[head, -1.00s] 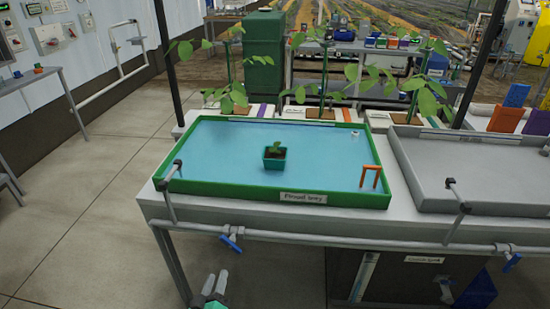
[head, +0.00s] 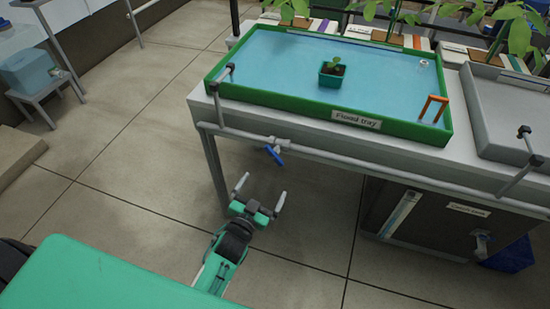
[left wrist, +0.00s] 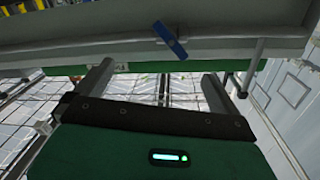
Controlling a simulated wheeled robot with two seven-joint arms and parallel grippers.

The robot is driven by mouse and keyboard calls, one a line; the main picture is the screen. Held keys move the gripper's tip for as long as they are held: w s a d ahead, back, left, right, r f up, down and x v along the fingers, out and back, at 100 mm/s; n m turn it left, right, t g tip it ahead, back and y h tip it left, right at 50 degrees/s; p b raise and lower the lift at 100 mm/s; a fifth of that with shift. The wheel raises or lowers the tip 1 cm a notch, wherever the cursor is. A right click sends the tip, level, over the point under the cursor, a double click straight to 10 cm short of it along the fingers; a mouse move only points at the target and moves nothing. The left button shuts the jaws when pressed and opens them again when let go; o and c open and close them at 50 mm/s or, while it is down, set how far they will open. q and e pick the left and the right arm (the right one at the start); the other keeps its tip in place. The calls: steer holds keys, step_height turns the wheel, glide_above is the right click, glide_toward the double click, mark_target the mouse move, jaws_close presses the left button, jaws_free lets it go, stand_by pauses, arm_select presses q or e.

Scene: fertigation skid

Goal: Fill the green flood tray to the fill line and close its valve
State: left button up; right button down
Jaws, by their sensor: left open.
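The green flood tray (head: 300,107) sits on the grey bench and holds a sheet of blue water. A teal pot with a seedling (head: 332,74) and an orange staple-shaped piece (head: 433,108) stand in it. The blue valve handle (head: 274,155) hangs on the pipe below the tray's front edge; it also shows in the left wrist view (left wrist: 170,40). My left gripper (head: 261,192) is open and empty, below and in front of the valve, apart from it. A fill line cannot be made out. My right gripper is not in view.
A grey tray (head: 500,120) stands to the right with its own spout. The pipe (head: 350,160) runs along the bench front. A bench leg (head: 215,170) stands left of the valve. A blue container (head: 30,70) sits on a stand at left. The floor between is clear.

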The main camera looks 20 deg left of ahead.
mark_target(273, 158)
arm_select(q)
steer(key=w+m, duration=0.2)
steer(key=w, duration=0.2)
steer(key=w+m+b, duration=0.1)
steer(key=w+m, duration=0.1)
steer(key=w, duration=0.2)
steer(key=w+m+y, duration=0.1)
steer(key=w+m, duration=0.1)
steer(key=w, duration=0.2)
steer(key=shift+w+a+f+m, duration=0.2)
steer(key=shift+a+m, duration=0.1)
steer(key=shift+a, duration=0.1)
steer(key=shift+w, duration=0.7)
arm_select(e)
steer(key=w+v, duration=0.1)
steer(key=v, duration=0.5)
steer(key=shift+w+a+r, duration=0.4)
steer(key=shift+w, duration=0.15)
arm_select(q)
steer(key=c, duration=0.9)
